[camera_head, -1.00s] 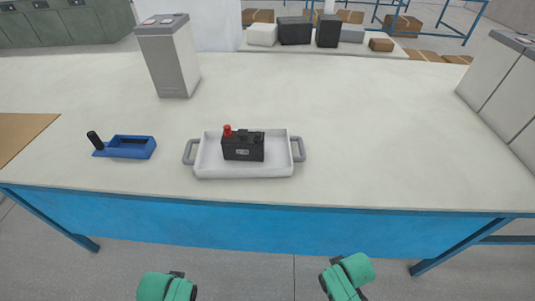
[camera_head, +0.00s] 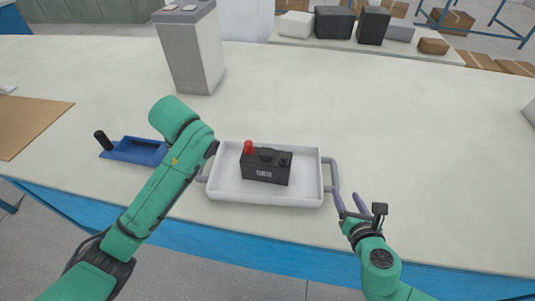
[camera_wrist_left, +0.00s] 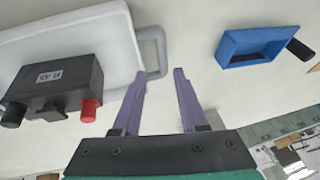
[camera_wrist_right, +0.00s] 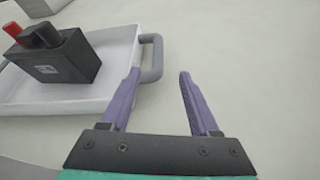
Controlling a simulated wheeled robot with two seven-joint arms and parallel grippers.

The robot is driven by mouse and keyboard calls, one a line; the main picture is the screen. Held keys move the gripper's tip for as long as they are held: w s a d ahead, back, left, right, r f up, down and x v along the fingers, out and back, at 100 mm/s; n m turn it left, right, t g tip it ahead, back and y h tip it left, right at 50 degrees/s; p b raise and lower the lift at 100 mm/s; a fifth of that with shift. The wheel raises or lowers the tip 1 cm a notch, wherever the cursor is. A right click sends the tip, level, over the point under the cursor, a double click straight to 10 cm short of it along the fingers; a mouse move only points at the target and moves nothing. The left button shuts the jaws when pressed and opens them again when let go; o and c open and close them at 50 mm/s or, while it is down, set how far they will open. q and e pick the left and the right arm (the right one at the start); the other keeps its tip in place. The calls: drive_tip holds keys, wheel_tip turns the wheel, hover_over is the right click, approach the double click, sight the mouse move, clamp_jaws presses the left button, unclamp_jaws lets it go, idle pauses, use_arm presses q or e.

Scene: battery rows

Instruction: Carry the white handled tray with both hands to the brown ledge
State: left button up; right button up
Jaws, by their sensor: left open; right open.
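The white tray (camera_head: 265,198) with grey handles stands on the pale table and holds a black battery (camera_head: 266,168) with a red terminal cap. My right gripper (camera_head: 347,193) is open and empty beside the tray's right handle (camera_head: 331,176). In the right wrist view, one finger of the right gripper (camera_wrist_right: 159,72) is close to that handle (camera_wrist_right: 152,58). My left arm hides most of the tray's left handle in the head view. In the left wrist view, the left gripper (camera_wrist_left: 165,72) is open, its fingertips near that handle (camera_wrist_left: 155,48). A brown flat surface (camera_head: 32,125) lies at the left.
A blue holder (camera_head: 135,150) with a black handle lies left of the tray, behind my left arm. A tall grey box (camera_head: 190,55) stands behind. Boxes line a pale surface (camera_head: 400,52) at the back. The table right of the tray is clear.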

sight(334, 171)
drive_tip(key=shift+w+a+f, duration=0.1)
drive_tip(key=shift+w+f, duration=0.1)
drive_tip(key=shift+w, duration=0.35)
drive_tip(key=v, duration=0.3)
drive_tip(key=shift+s+r, duration=0.15)
use_arm(q)
drive_tip(key=x, duration=1.3)
drive_tip(key=shift+a+f, duration=0.15)
drive_tip(key=shift+a, duration=0.05)
use_arm(e)
drive_tip(key=x, duration=1.5)
drive_tip(key=shift+w+a, duration=0.15)
drive_tip(key=shift+w, duration=0.15)
use_arm(q)
drive_tip(key=shift+s, duration=0.1)
use_arm(e)
drive_tip(key=shift+s, duration=0.1)
use_arm(q)
clamp_jaws()
use_arm(e)
drive_tip(key=c, duration=0.8)
clamp_jaws()
